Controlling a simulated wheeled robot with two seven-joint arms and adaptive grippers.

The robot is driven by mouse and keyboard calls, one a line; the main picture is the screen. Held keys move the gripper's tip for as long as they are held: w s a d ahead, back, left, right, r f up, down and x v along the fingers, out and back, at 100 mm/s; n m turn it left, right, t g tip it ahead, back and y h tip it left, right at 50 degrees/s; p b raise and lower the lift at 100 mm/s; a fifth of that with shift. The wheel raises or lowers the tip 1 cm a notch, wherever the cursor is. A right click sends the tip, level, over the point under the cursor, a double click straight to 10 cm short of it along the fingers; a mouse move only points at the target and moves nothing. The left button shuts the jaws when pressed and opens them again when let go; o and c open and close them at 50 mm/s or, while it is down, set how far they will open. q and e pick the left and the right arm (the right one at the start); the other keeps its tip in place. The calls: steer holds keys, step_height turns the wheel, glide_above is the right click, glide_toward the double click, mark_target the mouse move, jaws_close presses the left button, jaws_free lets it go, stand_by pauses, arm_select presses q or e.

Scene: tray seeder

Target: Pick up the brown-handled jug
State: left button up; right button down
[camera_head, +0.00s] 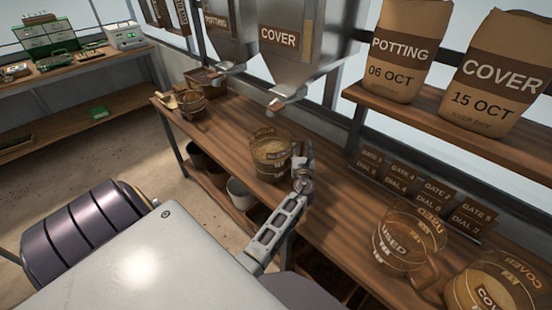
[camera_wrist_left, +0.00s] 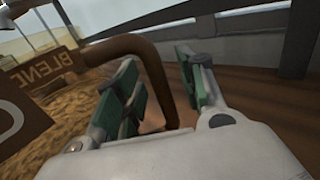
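A clear jug with a brown rim band, a BLEND label and brown fill (camera_head: 270,160) stands on the wooden bench below the hoppers. In the left wrist view its brown handle (camera_wrist_left: 158,75) loops down from the rim, beside the labelled wall (camera_wrist_left: 40,75). My left gripper (camera_head: 303,165) is at the jug's right side in the head view. It also shows in the wrist view (camera_wrist_left: 163,68), with green-padded fingers apart, one inside the handle loop and one outside. A gap shows between handle and outer finger; contact on the inner side is unclear. My right gripper is out of view.
A USED jug (camera_head: 392,245) and a COVER jug (camera_head: 490,290) stand on the bench (camera_head: 345,225) at right, near small gate and dial signs (camera_head: 400,178). The COVER hopper (camera_head: 300,50) hangs above. A scoop and small tubs (camera_head: 192,105) sit at the far left end.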

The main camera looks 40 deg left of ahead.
arm_select(q)
jaws_close()
stand_by(0.4)
steer(key=shift+r, duration=0.1)
stand_by(0.3)
